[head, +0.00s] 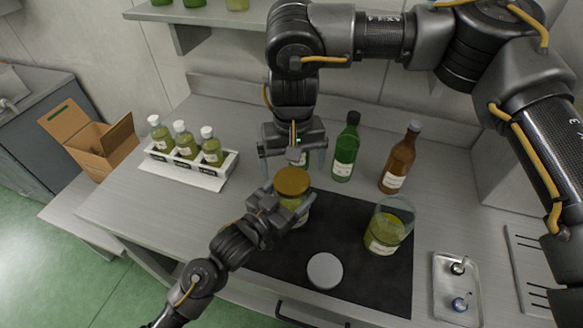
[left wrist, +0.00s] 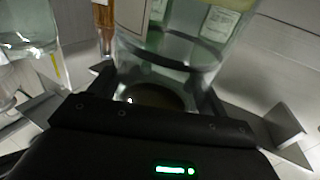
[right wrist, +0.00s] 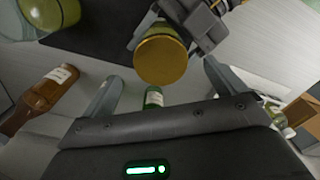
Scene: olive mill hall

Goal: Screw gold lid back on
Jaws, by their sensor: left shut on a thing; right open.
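A glass jar (head: 300,216) with a pale label stands on the dark mat, and the gold lid (head: 292,181) sits over its mouth. I cannot tell how tightly the lid sits. My left gripper (head: 284,211) is shut around the jar's side, and the jar's glass (left wrist: 170,50) fills the left wrist view between the fingers. My right gripper (head: 293,165) points down just behind and above the lid, open and empty. In the right wrist view the gold lid (right wrist: 161,60) is beyond the two spread fingers, apart from them.
An open jar (head: 386,228) and a pale round lid (head: 325,271) are on the dark mat (head: 345,235). A green bottle (head: 345,152) and brown bottle (head: 400,160) stand behind. A white rack (head: 190,172) with three bottles is left; a metal tray (head: 446,291) is right.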

